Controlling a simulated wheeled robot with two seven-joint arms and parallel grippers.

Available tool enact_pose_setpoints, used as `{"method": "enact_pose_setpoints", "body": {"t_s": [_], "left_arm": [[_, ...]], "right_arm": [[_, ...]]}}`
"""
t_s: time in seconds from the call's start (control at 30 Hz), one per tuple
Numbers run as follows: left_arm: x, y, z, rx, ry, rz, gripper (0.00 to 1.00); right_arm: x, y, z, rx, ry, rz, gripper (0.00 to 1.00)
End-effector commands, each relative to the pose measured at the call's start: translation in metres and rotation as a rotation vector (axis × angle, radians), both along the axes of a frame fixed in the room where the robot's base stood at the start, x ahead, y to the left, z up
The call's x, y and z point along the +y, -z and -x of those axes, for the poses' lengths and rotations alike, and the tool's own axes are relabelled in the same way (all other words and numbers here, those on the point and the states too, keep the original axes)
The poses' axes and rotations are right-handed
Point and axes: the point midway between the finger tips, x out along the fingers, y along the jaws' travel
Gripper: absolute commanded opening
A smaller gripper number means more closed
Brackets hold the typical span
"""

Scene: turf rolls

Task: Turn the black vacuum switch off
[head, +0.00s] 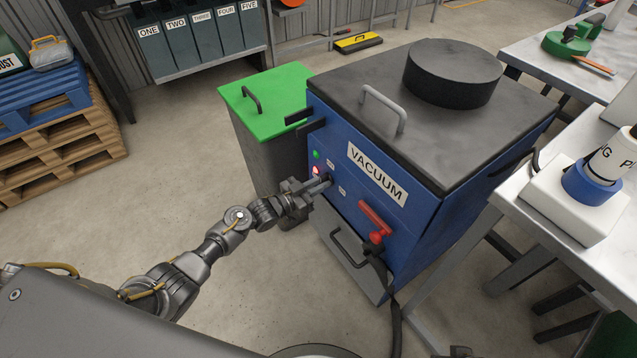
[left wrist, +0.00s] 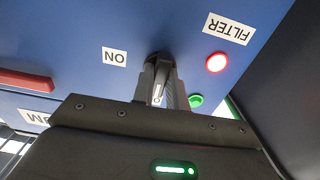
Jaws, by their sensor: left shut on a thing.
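The blue vacuum cabinet (head: 377,196) stands in the middle of the head view, with a VACUUM label on its front. My left gripper (head: 321,184) is at the upper left of this front panel. In the left wrist view the gripper (left wrist: 163,85) is shut on the black vacuum switch (left wrist: 157,95), which shows a pale mark between the fingers. The fingers hide much of the switch, so I cannot tell its setting. An ON label (left wrist: 115,57) is beside it. My right gripper is not in view.
A lit red lamp (left wrist: 216,62) and a green lamp (left wrist: 195,100) are near the switch, with a FILTER label (left wrist: 229,28). A red lever (head: 375,217) is lower right on the panel. A green-lidded bin (head: 266,91) stands left of the cabinet; a bench (head: 520,215) is at right.

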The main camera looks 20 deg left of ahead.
Motion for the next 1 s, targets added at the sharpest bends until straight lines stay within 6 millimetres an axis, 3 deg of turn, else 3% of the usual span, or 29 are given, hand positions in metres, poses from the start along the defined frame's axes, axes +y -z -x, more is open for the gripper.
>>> {"method": "enact_pose_setpoints", "body": {"t_s": [0.33,0.37,0.5,0.83,1.0], "left_arm": [[0.001,-0.001,-0.001,0.000,-0.003,0.003,0.00],[0.001,-0.001,-0.001,0.000,-0.003,0.003,0.18],[0.001,-0.001,-0.001,-0.001,-0.002,0.002,0.36],[0.002,0.000,0.002,0.001,-0.001,0.002,0.36],[0.018,-0.001,0.020,0.003,-0.001,0.000,0.36]], "right_arm": [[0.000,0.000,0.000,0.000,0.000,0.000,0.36],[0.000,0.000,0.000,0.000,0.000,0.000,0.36],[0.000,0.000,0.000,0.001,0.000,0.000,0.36],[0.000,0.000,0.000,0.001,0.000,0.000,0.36],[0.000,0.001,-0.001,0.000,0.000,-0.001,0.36]]}}
